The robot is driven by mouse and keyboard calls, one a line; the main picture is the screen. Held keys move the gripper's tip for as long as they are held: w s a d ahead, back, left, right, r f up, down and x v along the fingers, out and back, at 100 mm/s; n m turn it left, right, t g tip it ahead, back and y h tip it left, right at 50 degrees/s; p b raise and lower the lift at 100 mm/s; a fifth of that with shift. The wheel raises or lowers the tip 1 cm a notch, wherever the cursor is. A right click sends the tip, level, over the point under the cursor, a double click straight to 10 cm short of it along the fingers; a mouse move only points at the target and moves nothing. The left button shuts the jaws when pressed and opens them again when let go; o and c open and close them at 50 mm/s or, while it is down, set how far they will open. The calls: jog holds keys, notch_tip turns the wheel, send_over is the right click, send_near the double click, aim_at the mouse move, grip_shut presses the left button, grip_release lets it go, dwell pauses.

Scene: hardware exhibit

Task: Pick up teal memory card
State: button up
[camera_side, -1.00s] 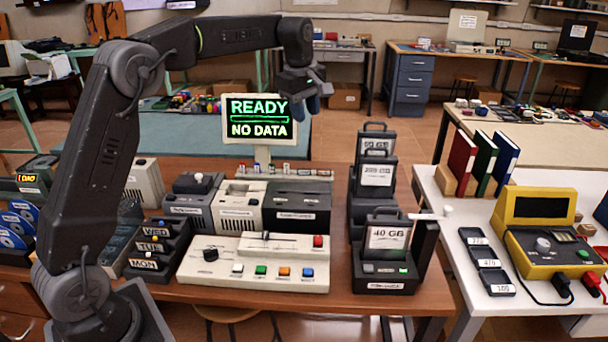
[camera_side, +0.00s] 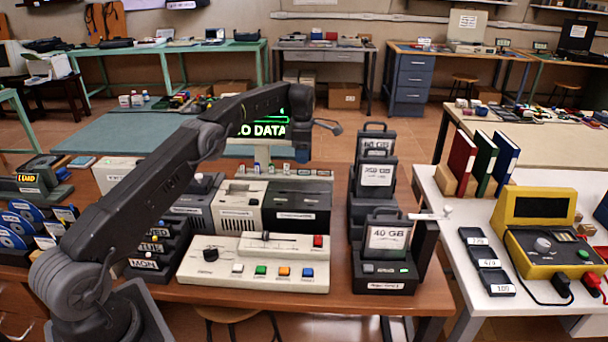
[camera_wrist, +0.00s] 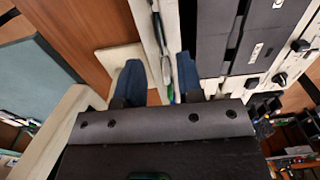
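The small upright memory cards stand along a pale rack (camera_side: 320,176) behind the beige and dark boxes in the side view. They are too small there to tell which is teal. My gripper (camera_wrist: 160,78) shows two blue fingers, spread apart, in the wrist view. A thin card with a teal-green edge (camera_wrist: 168,72) shows on the pale strip between the fingers; I cannot tell whether either finger touches it. In the side view my gripper (camera_side: 302,165) points down over the right part of the rack, with its fingertips small and hard to make out.
A monitor (camera_side: 262,132) stands behind the rack, partly hidden by my arm. Black drive units (camera_side: 376,200) stand close on the right. The beige control panel (camera_side: 225,268) lies in front. A yellow meter (camera_side: 540,240) is on the white table at right.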

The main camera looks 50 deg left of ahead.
aim_at(304, 174)
notch_tip(304, 174, down, 5)
jog(key=shift+r, duration=0.1)
jog(key=shift+c, duration=0.3)
grip_shut()
